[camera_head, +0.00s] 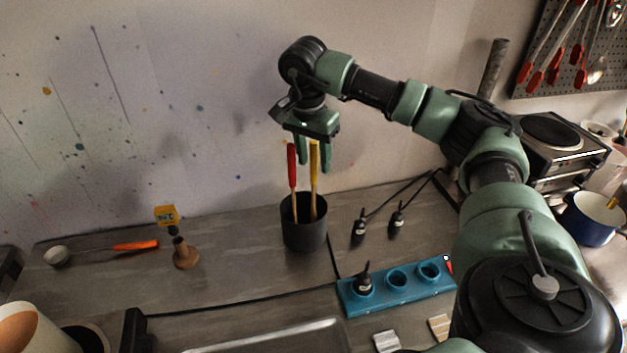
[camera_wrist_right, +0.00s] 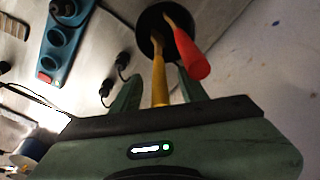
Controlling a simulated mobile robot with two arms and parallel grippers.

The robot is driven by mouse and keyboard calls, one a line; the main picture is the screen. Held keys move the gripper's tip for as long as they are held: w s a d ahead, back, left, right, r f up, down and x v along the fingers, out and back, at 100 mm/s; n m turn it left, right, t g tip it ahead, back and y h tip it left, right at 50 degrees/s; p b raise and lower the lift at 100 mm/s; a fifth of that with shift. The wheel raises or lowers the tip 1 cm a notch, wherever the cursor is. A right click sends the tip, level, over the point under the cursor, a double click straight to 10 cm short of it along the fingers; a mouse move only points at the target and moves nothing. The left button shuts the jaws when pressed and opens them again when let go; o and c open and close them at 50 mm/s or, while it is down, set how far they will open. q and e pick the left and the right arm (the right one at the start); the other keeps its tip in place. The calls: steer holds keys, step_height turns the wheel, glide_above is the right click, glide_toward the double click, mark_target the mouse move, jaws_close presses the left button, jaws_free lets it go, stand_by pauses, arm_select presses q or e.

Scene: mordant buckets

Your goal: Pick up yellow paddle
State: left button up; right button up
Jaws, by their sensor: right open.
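The yellow paddle (camera_head: 314,168) stands upright in a dark cylindrical holder (camera_head: 304,234) on the counter. A red paddle (camera_head: 292,168) stands beside it on the left in the same holder; the lower ends of both are hidden inside. My right gripper (camera_head: 313,160) points down above the holder, open, with its fingers around the height of the handle tops. In the right wrist view the yellow paddle (camera_wrist_right: 159,80) runs up between the two open fingers (camera_wrist_right: 155,90), and the red paddle (camera_wrist_right: 190,52) is beside it, partly near one finger. My left gripper is not in view.
A wooden stand (camera_head: 185,256), an orange-handled ladle (camera_head: 135,246) and a metal tray (camera_head: 285,338) are nearby. A hot plate (camera_head: 550,133) is at right.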

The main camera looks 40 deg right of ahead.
mark_target(314, 141)
steer(key=shift+d+f, duration=0.15)
steer(key=shift+f, duration=0.8)
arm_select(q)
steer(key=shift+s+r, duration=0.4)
arm_select(e)
steer(key=shift+f, duration=0.2)
jaws_close()
steer(key=shift+r, duration=0.15)
